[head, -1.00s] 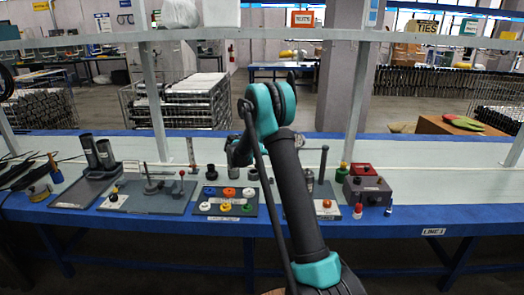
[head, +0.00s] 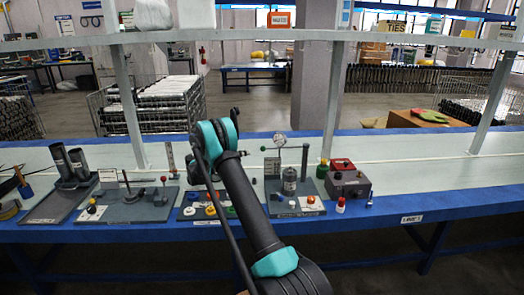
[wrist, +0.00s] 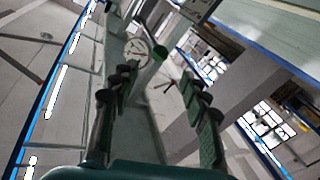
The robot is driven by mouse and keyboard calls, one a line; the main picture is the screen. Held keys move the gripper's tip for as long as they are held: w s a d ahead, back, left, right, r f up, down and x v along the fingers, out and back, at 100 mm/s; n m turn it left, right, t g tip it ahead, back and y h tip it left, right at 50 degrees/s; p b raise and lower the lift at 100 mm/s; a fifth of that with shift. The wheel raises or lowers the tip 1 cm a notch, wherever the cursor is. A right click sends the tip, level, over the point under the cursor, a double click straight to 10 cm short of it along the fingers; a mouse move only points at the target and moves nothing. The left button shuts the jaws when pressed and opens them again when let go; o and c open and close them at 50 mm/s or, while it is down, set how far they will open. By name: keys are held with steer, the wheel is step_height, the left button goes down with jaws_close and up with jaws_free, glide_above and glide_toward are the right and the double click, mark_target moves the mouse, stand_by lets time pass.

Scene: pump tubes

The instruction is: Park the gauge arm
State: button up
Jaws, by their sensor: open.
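The gauge station is a grey board in the head view, with a dark cylinder (head: 289,182) and a tall dark post (head: 305,162). A round pale gauge dial (head: 279,140) stands above its back, and a green ball (head: 263,149) is just left of it. In the wrist view the dial (wrist: 137,46) and the green ball (wrist: 158,52) lie beyond the fingertips. My gripper (wrist: 157,78) is open and empty, its fingers apart on either side. The ball appears between their lines, not touching. In the head view my arm mostly hides the gripper.
A red-topped grey box (head: 348,184) stands right of the gauge station. A board with coloured caps (head: 210,210) and a lever board (head: 125,205) are to its left. Shelf posts (head: 333,100) rise behind. The bench's right side is clear.

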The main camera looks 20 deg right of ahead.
mark_target(263, 149)
steer(key=d, duration=0.7)
steer(key=w+d, duration=0.1)
steer(key=d, duration=0.3)
steer(key=shift+d, duration=0.1)
jaws_close()
